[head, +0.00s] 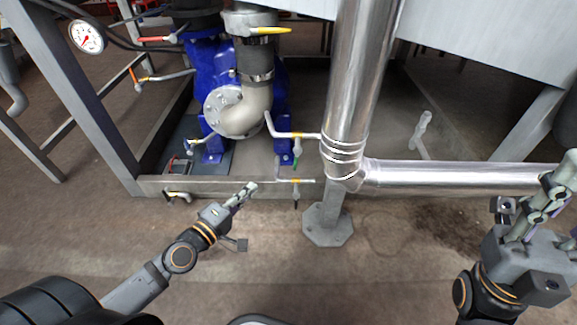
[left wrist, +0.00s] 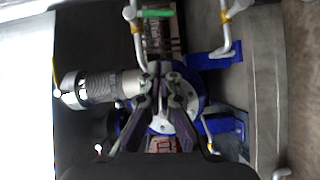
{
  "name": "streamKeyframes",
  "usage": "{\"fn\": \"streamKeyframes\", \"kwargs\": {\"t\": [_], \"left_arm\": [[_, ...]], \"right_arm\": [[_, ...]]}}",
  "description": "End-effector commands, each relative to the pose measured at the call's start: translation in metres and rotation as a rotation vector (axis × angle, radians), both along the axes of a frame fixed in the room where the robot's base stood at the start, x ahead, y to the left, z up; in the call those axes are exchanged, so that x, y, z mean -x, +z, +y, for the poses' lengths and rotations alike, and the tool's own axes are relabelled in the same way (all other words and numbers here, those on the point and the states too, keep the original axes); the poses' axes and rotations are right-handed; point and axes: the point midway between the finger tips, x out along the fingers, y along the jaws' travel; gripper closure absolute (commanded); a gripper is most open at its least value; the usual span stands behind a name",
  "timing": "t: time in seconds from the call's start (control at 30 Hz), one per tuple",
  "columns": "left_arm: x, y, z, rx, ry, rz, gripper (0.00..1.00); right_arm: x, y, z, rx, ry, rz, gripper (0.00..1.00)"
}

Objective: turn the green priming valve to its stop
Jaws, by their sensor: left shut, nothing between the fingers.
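The green valve handle (head: 295,161) is small in the head view, below a thin pipe left of the big steel pipe. In the left wrist view a green handle (left wrist: 156,13) shows at the top edge, on a thin pale pipe. My left gripper (head: 250,187) is shut and empty, in front of the frame, lower and to the left of the green handle and apart from it. Its fingertips (left wrist: 161,82) meet in the left wrist view, in front of the pump. My right gripper (head: 558,182) is at the right edge; its finger opening is unclear.
A blue pump (head: 212,75) stands behind a low metal frame rail (head: 225,187). Valves with yellow handles (head: 296,181) sit on thin pipes nearby. A big steel pipe (head: 345,90) and its foot plate (head: 328,226) stand to the right. The floor in front is clear.

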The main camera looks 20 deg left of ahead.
Motion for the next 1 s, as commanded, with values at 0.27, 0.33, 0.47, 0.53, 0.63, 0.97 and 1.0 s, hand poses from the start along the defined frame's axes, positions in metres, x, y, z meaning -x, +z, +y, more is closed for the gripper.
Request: {"fn": "streamKeyframes", "kwargs": {"t": [0.27, 0.33, 0.47, 0.53, 0.63, 0.97, 1.0], "left_arm": [[-0.038, 0.003, -0.01, 0.008, 0.008, -0.006, 1.0], [-0.053, 0.002, -0.016, 0.007, 0.005, -0.004, 1.0], [-0.08, -0.002, -0.025, 0.005, 0.003, -0.004, 1.0], [-0.093, -0.004, -0.03, 0.006, 0.002, -0.002, 1.0], [-0.101, -0.007, -0.044, 0.008, 0.002, -0.001, 1.0], [-0.112, -0.009, -0.065, 0.001, 0.002, 0.0, 1.0], [-0.112, -0.009, -0.065, 0.001, 0.002, 0.0, 1.0]], "right_arm": [[0.001, 0.016, -0.002, -0.01, 0.003, -0.001, 0.66], [0.001, 0.019, -0.002, -0.012, 0.004, -0.003, 0.66], [0.002, 0.019, -0.003, -0.014, 0.005, -0.005, 0.66], [0.002, 0.018, -0.003, -0.014, 0.005, -0.005, 0.66], [0.001, 0.016, -0.003, -0.013, 0.006, -0.005, 0.66], [0.001, 0.013, -0.002, -0.011, 0.004, 0.0, 0.66], [0.0, 0.013, -0.002, -0.011, 0.004, 0.0, 0.66]]}}
